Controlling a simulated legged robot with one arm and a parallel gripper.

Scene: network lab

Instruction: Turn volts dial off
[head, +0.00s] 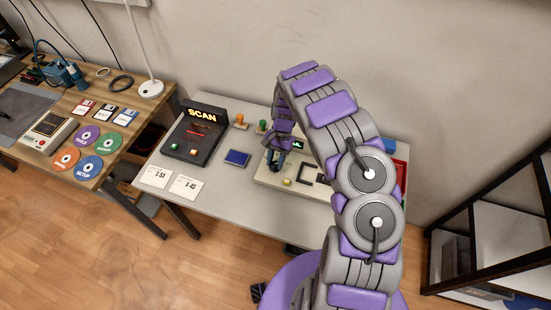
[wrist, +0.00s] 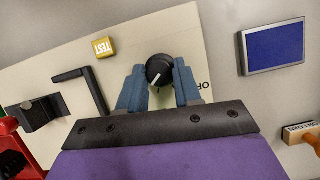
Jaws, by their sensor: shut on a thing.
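The volts dial is a round black knob with a white pointer line (wrist: 158,70) on a cream panel (wrist: 55,80). In the wrist view the pointer slants down and left, and part of a printed label reading "OF" shows to the right of the dial. My gripper (wrist: 159,84) has its blue fingers on either side of the dial, shut on it. In the head view my gripper (head: 275,158) reaches down onto the cream device, and my arm hides much of that device. The dial itself is hard to make out there.
A yellow TEST button (wrist: 101,47) and a black bent handle (wrist: 82,88) are on the panel left of the dial. A blue-screened block (wrist: 272,47) lies to the right. The black SCAN unit (head: 195,135) stands left on the grey table (head: 226,195). A wooden-handled stamp (wrist: 303,135) is at the right edge.

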